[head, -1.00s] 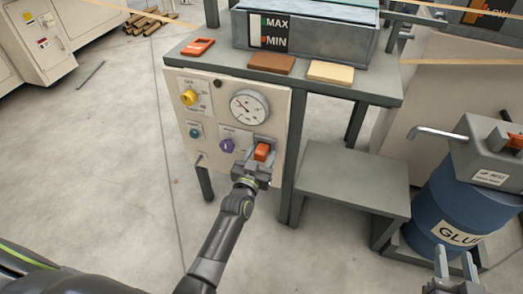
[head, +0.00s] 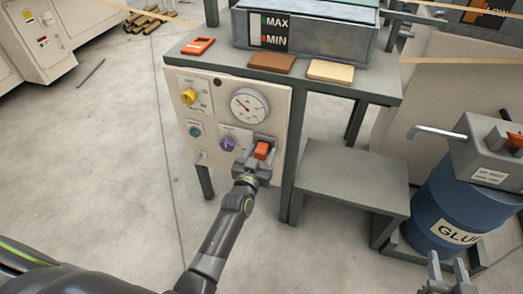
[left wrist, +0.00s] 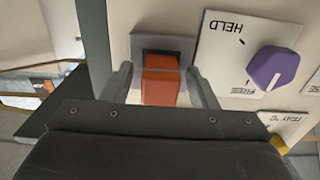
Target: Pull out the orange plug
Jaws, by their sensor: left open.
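The orange plug (head: 262,150) sits in a grey socket plate at the lower right of the cream control panel (head: 222,168). In the left wrist view the plug (left wrist: 160,80) stands out from its dark socket opening. My left gripper (head: 259,158) is open in front of the panel, with one finger on each side of the plug. In the left wrist view a narrow gap shows between the fingers and the plug. My right gripper (head: 450,270) shows at the lower right edge, its fingers apart and nothing between them.
A purple knob (head: 228,145) is left of the plug, under a round gauge (head: 249,106). A yellow knob (head: 189,97) is at the upper left. A grey step (head: 352,180) and a blue glue drum (head: 452,205) stand to the right.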

